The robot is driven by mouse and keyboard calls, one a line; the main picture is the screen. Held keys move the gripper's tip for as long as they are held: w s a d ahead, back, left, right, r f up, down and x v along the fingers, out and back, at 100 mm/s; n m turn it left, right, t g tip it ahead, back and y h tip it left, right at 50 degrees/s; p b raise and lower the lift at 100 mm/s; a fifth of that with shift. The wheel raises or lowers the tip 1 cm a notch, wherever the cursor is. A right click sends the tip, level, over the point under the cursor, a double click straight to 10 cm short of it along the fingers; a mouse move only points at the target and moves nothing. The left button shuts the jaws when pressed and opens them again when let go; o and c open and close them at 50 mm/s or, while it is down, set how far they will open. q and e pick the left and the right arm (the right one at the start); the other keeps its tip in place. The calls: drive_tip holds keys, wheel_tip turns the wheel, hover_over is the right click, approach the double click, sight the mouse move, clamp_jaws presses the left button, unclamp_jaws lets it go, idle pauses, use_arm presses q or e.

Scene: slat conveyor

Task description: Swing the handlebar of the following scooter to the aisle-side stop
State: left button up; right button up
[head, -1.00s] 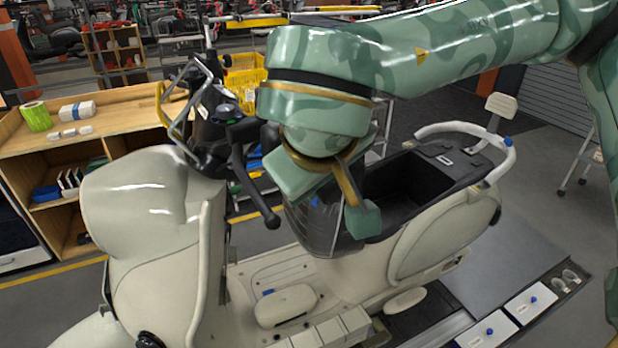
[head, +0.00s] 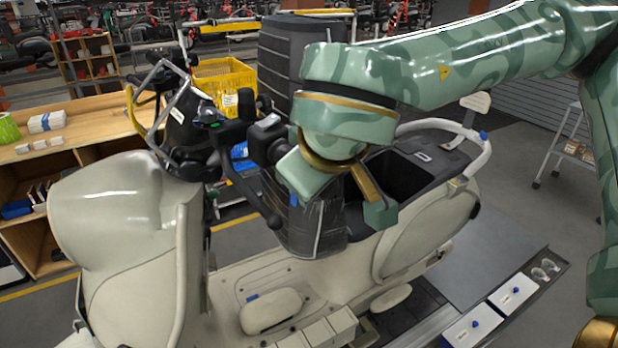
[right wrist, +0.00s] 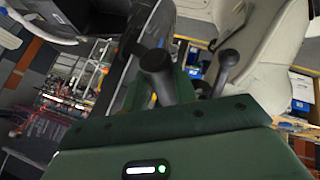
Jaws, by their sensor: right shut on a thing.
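The cream scooter (head: 120,205) stands side-on in the head view, its front at the left. Its dark handlebar (head: 232,134) carries a black grip (head: 262,142) and a long ball-ended lever (head: 262,206) pointing back towards the seat. My right gripper (head: 285,155) is at this grip, its jaws mostly hidden behind its own wrist. In the right wrist view, the black grip (right wrist: 155,62) stands between the green fingers of my right gripper (right wrist: 170,88), shut on it. The lever (right wrist: 228,65) passes beside the fingers, apart from them. My left gripper is not in view.
A wooden shelf bench (head: 90,120) stands behind the scooter's front. A yellow crate (head: 222,72) and a tall dark bin (head: 285,55) stand behind the handlebar. The seat opening (head: 400,178) is just behind my right wrist.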

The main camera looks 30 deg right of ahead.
drive_tip(key=shift+d+f, duration=0.35)
drive_tip(key=shift+d, duration=0.1)
drive_tip(key=shift+w, duration=0.1)
drive_tip(key=shift+w+d+f+n+t+y+b, duration=0.15)
drive_tip(key=shift+w+d+f+n+b, duration=0.15)
drive_tip(key=shift+d, duration=0.25)
drive_tip(key=shift+w+d+f+n+t+y+b, duration=0.15)
drive_tip(key=shift+d+f+t+y+b, duration=0.1)
drive_tip(key=shift+d+b, duration=0.25)
drive_tip(key=shift+w+d+f+n+t+y+b, duration=0.15)
drive_tip(key=shift+d+f+n+b, duration=0.15)
drive_tip(key=shift+d, duration=0.25)
drive_tip(key=shift+w+d+f+n+t+y+b, duration=0.1)
drive_tip(key=shift+w+d+f+n+y+b, duration=0.15)
drive_tip(key=shift+d, duration=0.25)
drive_tip(key=shift+w+d+f+n+t+y+b, duration=0.15)
drive_tip(key=shift+w+d+f+b, duration=0.2)
drive_tip(key=shift+d, duration=0.2)
drive_tip(key=shift+w+d+f+n+t+y+b, duration=0.15)
drive_tip(key=shift+w+d+f+b, duration=0.15)
drive_tip(key=shift+d, duration=0.2)
